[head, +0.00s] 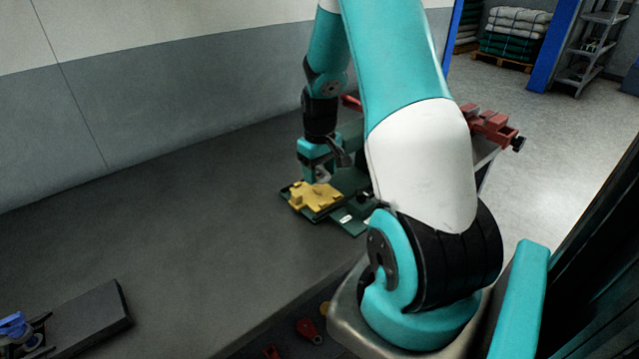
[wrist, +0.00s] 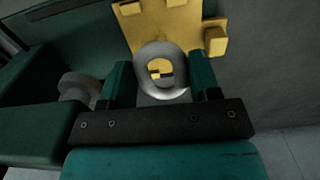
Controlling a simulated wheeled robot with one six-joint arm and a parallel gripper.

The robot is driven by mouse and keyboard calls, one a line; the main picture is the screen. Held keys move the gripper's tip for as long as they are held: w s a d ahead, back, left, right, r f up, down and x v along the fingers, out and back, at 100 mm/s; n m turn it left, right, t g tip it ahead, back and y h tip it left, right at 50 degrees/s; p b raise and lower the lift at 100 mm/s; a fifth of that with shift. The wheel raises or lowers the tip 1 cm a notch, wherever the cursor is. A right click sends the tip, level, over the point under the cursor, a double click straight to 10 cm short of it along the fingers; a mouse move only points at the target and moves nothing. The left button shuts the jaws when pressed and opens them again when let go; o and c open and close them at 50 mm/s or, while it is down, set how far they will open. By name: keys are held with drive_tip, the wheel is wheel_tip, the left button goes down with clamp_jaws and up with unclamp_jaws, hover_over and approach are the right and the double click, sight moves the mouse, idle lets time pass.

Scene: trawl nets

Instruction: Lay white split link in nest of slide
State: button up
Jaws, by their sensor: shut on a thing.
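My gripper (head: 318,178) points down over the yellow stepped block (head: 318,200), which appears to be the slide with the nest. In the wrist view the fingers of my gripper (wrist: 163,85) are shut on a pale grey-white ring, the split link (wrist: 150,92). Part of the yellow block (wrist: 150,35) shows beyond the link and through its opening. The link is above or at the near part of the block; I cannot tell if they touch. The nest is not clearly seen, and the link is hard to make out in the head view.
The yellow block sits on a dark green fixture (head: 348,223) on the grey bench (head: 200,220). A pale round knob (wrist: 80,90) stands left of my gripper in the wrist view. A red vise (head: 490,125) is behind my arm.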

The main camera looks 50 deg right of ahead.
sight(320, 193)
drive_tip(key=shift+f, duration=2.3)
drive_tip(key=shift+f, duration=0.2)
drive_tip(key=o, duration=1.1)
drive_tip(key=shift+o, duration=0.2)
drive_tip(key=shift+r, duration=0.15)
